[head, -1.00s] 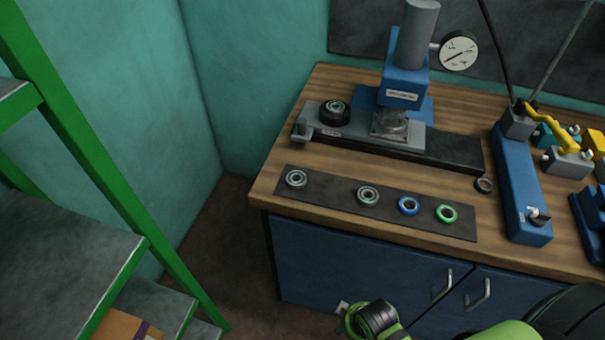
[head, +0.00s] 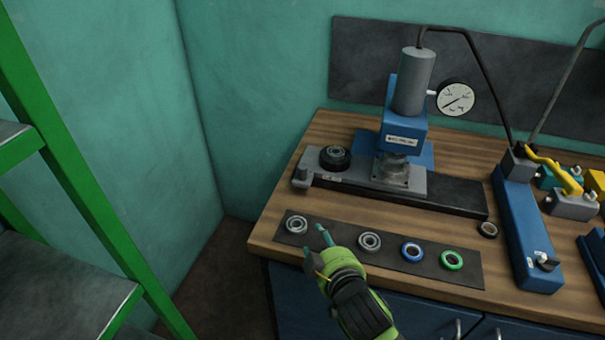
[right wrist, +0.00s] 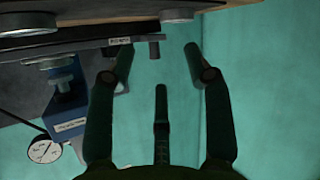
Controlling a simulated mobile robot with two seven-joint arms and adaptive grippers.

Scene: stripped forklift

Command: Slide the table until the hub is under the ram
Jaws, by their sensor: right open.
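The sliding table (head: 413,184) is a grey plate on a dark rail on the wooden bench. The hub (head: 335,157), a black ring with a metal centre, sits at its left end. A short grey post (head: 301,174) stands at the table's left corner; a post also shows in the right wrist view (right wrist: 154,48). The ram is under the blue press head (head: 404,130), right of the hub; its lower end is hard to make out. My right gripper (head: 316,240) is open and empty near the bench's front edge, short of the post. My left gripper is not in view.
A dark mat (head: 335,238) at the front holds several bearings and rings. A dial gauge (head: 456,98) stands beside the press. A blue pump with a lever (head: 528,225) is at the right. A green-framed rack (head: 75,150) stands at the left.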

